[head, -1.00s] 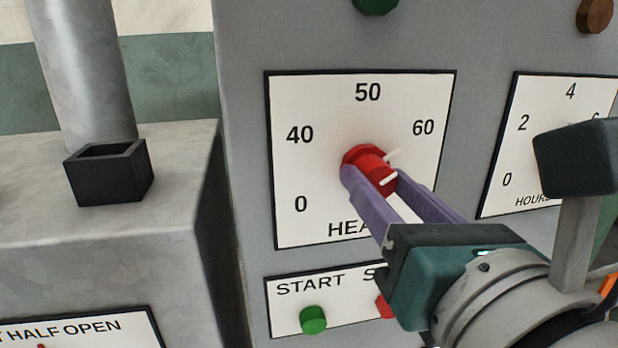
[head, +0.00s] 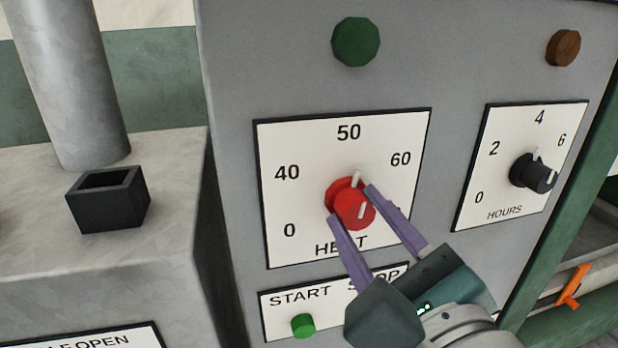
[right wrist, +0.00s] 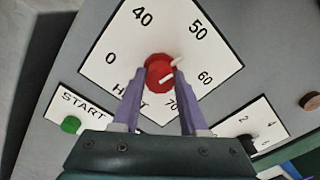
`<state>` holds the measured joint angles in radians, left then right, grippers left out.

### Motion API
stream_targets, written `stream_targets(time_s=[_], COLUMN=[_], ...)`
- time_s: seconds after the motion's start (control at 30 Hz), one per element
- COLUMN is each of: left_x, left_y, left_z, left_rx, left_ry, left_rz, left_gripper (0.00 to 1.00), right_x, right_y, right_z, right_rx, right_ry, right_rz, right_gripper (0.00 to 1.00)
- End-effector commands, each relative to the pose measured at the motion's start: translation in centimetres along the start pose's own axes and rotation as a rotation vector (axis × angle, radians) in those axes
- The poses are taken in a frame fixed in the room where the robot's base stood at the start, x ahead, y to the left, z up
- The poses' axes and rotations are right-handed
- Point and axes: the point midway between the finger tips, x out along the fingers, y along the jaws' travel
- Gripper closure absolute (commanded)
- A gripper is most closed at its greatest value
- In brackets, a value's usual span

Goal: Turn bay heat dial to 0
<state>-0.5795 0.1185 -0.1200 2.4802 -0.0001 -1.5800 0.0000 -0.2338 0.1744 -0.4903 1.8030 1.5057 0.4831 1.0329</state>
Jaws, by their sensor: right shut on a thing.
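The heat dial is a red knob (head: 350,204) with white pointer marks, on a white plate (head: 285,252) lettered 0, 40, 50, 60 and HEAT. Its pointer aims up and slightly right, between 50 and 60. My right gripper (head: 352,207) has its purple fingers closed on the knob's two sides, coming from below right. The right wrist view shows the knob (right wrist: 160,72) between the fingertips, with a 70 mark partly covered by a finger. My left gripper is not in view.
A black hours dial (head: 530,173) sits to the right. Green START (head: 303,325) is below; my gripper hides the STOP button. A green knob (head: 356,42) and a brown one (head: 563,47) are above. A black open box (head: 108,200) stands on the grey housing at left.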

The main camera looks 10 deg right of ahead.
Motion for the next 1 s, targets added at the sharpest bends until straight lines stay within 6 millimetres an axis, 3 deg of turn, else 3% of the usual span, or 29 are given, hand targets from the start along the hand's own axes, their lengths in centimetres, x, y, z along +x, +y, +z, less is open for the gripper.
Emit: stream_targets(time_s=[1.0], left_x=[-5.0], left_y=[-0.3], left_z=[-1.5], left_rx=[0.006], left_ry=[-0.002], left_rz=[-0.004], left_gripper=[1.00], right_x=[0.0], right_y=[-0.1], right_z=[0.2], right_rx=[-0.966], right_ry=[0.000], right_rz=[0.000], right_gripper=[1.00])
